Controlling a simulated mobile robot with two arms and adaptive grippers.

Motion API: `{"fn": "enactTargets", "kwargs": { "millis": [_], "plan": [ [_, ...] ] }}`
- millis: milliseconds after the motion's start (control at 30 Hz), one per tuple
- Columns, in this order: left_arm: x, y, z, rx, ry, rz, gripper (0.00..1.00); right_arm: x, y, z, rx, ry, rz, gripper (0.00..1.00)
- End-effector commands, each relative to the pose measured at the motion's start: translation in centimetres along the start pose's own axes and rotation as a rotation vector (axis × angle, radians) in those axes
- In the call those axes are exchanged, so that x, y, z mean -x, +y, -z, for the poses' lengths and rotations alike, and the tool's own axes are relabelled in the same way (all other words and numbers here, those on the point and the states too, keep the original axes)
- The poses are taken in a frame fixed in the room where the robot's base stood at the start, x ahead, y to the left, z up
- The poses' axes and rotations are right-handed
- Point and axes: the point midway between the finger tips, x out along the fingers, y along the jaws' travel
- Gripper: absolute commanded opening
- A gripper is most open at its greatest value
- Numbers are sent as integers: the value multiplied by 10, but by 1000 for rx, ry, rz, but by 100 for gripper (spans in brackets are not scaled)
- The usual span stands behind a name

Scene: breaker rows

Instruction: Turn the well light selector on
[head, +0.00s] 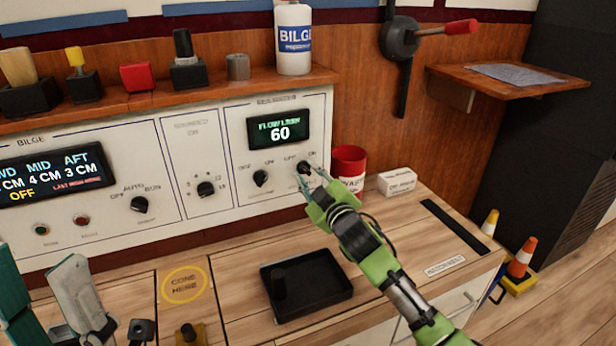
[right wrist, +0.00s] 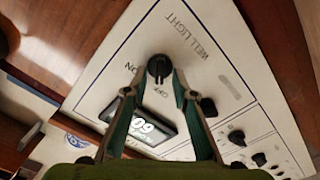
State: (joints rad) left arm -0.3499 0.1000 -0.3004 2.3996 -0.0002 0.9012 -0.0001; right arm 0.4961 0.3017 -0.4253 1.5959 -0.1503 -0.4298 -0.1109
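The well light selector is a black rotary knob (right wrist: 159,68) on the white panel, with the words WELL LIGHT, ON and OFF around it in the right wrist view. Its pointer faces the OFF side. It also shows in the head view (head: 304,167), partly covered by my fingers. My right gripper (head: 305,175) is at the panel with its fingertips on either side of the knob. The fingers look spread; contact with the knob is not clear. My left gripper (head: 95,325) is low at the left edge, its fingers only partly visible.
A second knob (head: 261,178) sits left of the selector, below a display (head: 279,128) reading 60. A red cup (head: 347,167) and a white box (head: 397,181) stand close on the right. A black tray (head: 306,308) lies on the counter below.

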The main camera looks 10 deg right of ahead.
Motion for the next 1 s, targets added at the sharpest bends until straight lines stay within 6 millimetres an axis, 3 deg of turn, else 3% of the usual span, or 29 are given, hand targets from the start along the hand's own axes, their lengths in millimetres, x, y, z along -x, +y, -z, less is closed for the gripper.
{"fn": "enactTargets", "kwargs": {
  "millis": [200, 300, 667, 1000],
  "plan": [
    [0, 0, 0, 0, -1, 0, 42, 0, 0, 0, 0, 0, 0, 22],
    [0, 0, 0, 0, -1, 0, 42, 0, 0, 0, 0, 0, 0, 0],
    [-2, 0, 0, 1, -2, 0, 42, 0, 0, 0, -11, -1, 0, 0],
    [-18, 0, 3, 0, -2, 0, 42, 0, 2, 1, -112, -3, 1, 0]
  ]
}}
